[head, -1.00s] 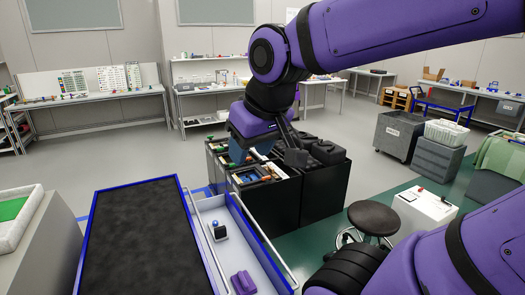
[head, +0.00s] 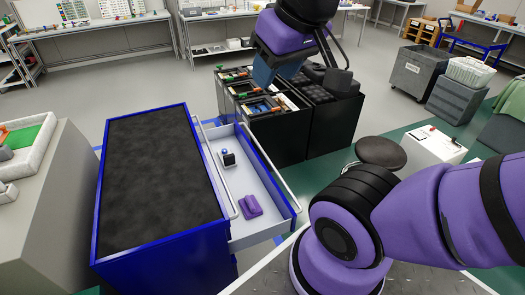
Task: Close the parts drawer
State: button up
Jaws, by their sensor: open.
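The parts drawer (head: 259,218) is pulled out to the right of a blue cabinet (head: 164,255) with a black top. It has pale inner walls and a blue front with a long bar handle (head: 272,168). My gripper (head: 282,72) is at the top, beyond the drawer and over the black bins, apart from the drawer. Its fingers are largely hidden, but it appears open with nothing seen in it.
Black bins (head: 333,125) with small parts stand behind the drawer. A round stool (head: 381,152) and a white box (head: 433,145) are to the right. A grey counter (head: 40,215) stands left of the cabinet. Grey floor lies open beyond the bins.

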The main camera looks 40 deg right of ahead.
aim_at(250, 176)
jog(key=l, duration=0.45)
jog(key=k+l+u, duration=0.15)
jog(key=l, duration=0.7)
jog(key=k+l+u, duration=0.1)
jog(key=l, duration=0.3)
jog(key=k+l, duration=0.15)
jog(key=l, duration=0.3)
jog(key=k+l+u, duration=0.15)
jog(key=l, duration=0.25)
jog(key=k+l, duration=0.1)
jog(key=l, duration=0.35)
jog(key=i+u, duration=0.05)
